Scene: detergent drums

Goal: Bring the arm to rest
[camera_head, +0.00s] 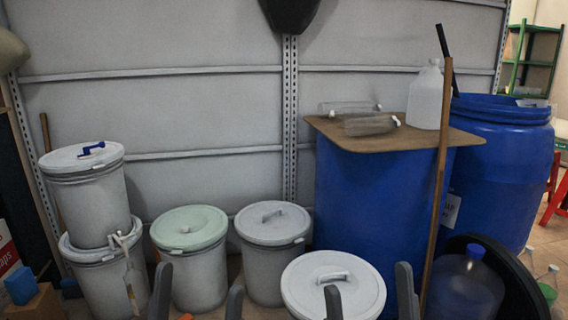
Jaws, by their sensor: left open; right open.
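My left gripper (197,297) shows at the bottom edge, left of centre. Its two dark fingers point up and stand apart, with nothing held between them. My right gripper (370,297) shows at the bottom edge, right of centre. Its fingers are also apart and hold nothing; the white-lidded drum (356,285) appears partly behind them. The rest of both arms is out of the picture below.
White drums stand left, two stacked (88,195), beside a green-lidded drum (192,262) and another white drum (268,255). A large blue barrel (365,215) carries a brown board (330,127) with bottles and a white jug (426,98). A wooden pole (438,190) leans in front.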

